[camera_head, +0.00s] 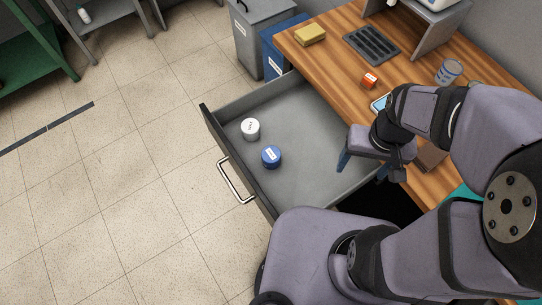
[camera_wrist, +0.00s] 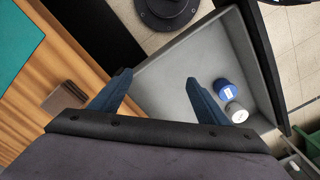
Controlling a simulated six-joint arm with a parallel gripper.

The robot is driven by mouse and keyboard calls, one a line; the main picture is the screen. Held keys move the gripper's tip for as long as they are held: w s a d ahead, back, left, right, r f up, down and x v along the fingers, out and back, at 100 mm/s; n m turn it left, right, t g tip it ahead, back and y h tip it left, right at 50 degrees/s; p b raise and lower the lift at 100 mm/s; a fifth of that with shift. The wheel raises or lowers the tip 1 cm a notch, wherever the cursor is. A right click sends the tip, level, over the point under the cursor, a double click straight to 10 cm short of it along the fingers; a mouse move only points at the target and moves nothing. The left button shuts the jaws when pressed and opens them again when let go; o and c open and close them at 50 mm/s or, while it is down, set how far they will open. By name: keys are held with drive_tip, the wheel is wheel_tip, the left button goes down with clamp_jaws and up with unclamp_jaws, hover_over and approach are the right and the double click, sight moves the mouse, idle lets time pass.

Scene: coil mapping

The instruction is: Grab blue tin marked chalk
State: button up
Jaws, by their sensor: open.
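A blue tin (camera_head: 271,157) with a white label stands in the open grey drawer (camera_head: 310,120), near its front. A white or grey tin (camera_head: 251,129) stands close beside it, farther from my base. The labels are too small to read. In the wrist view the blue tin (camera_wrist: 225,90) and the white tin (camera_wrist: 236,112) are at the right side of the drawer. My gripper (camera_head: 362,170) is open and empty, over the right rear part of the drawer, to the right of both tins. Its blue fingers (camera_wrist: 155,85) are spread wide, apart from the tins.
The wooden desk (camera_head: 325,68) borders the drawer and carries a yellow sponge-like block (camera_head: 310,34), an orange box (camera_head: 369,80), a dark slotted tray (camera_head: 371,43) and a brown wallet-like item (camera_head: 430,158). The drawer's raised walls and front handle (camera_head: 235,182) surround the tins. Most of the drawer floor is bare.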

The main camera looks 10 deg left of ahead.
drive_tip(key=w+a+f+n+t+p, duration=0.2)
drive_tip(key=w+n+t+p, duration=0.15)
drive_tip(key=w, duration=0.45)
drive_tip(key=n+t+y+b, duration=0.3)
drive_tip(key=n+y, duration=0.5)
drive_tip(key=y, duration=0.2)
hover_over(274, 157)
drive_tip(key=shift+m, duration=0.25)
drive_tip(key=f, duration=0.6)
drive_tip(key=w+f, duration=0.1)
drive_tip(key=f, duration=0.3)
drive_tip(key=shift+d, duration=0.25)
drive_tip(key=shift+s+a+r, duration=0.15)
drive_tip(key=shift+s+a, duration=0.25)
wheel_tip(274, 157, down, 6)
drive_tip(key=b, duration=0.5)
drive_tip(key=shift+r, duration=0.25)
drive_tip(key=shift+f, duration=0.75)
drive_tip(key=shift+p+x, duration=0.3)
drive_tip(key=shift+x, duration=2.25)
drive_tip(key=shift+r, duration=0.1)
drive_tip(key=c, duration=1.2)
